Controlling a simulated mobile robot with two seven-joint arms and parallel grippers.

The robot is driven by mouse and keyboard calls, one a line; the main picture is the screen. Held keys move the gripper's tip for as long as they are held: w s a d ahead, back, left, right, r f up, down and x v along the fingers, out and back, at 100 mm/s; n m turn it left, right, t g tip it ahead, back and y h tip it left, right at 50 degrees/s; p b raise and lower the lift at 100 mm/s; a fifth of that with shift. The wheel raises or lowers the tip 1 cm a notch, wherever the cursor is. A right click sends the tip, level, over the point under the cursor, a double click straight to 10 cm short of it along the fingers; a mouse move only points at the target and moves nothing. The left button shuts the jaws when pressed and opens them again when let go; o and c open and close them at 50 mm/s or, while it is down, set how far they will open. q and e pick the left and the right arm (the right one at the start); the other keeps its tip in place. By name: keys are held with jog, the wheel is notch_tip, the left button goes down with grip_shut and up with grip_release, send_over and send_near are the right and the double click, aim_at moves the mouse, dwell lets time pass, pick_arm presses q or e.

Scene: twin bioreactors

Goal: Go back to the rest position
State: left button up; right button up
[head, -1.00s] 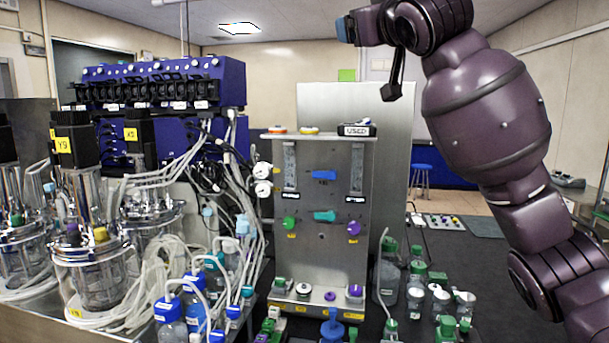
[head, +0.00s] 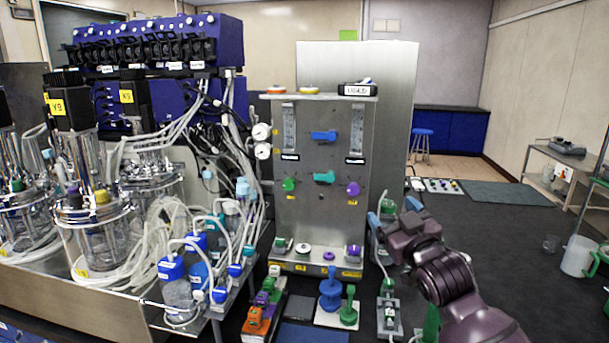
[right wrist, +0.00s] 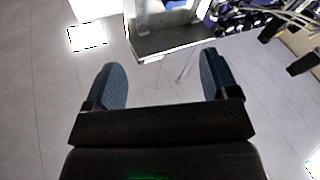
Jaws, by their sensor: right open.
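My right gripper (head: 394,222) is in the head view at the lower right, just right of the steel valve panel and above the bench. Its blue fingertips stand apart. In the right wrist view the right gripper (right wrist: 160,82) shows its two blue fingers wide open with nothing between them; pale ceiling or wall panels lie beyond. My left gripper is in neither view.
The steel panel (head: 258,210) with coloured valves stands at centre. Glass bioreactors (head: 95,235) with tubing and blue-capped bottles (head: 180,292) crowd the left.

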jog(key=s+d+f+m+g+h, duration=0.2)
jog(key=s+d+f, duration=0.1)
jog(key=s+f, duration=0.8)
jog(key=s+d+f+m+g+h, duration=0.1)
jog(key=s+d+f+g+h, duration=0.1)
jog(key=s+f, duration=0.9)
jog(key=s+d+f+m+g+h, duration=0.1)
jog(key=s+d+f, duration=0.4)
jog(key=s+f, duration=0.6)
notch_tip(320, 180, down, 7)
jog(key=m+g, duration=0.1)
jog(key=g, duration=0.1)
jog(key=shift+m+g+h, duration=0.3)
jog(key=shift+g+h, duration=0.1)
jog(key=shift+r, duration=0.1)
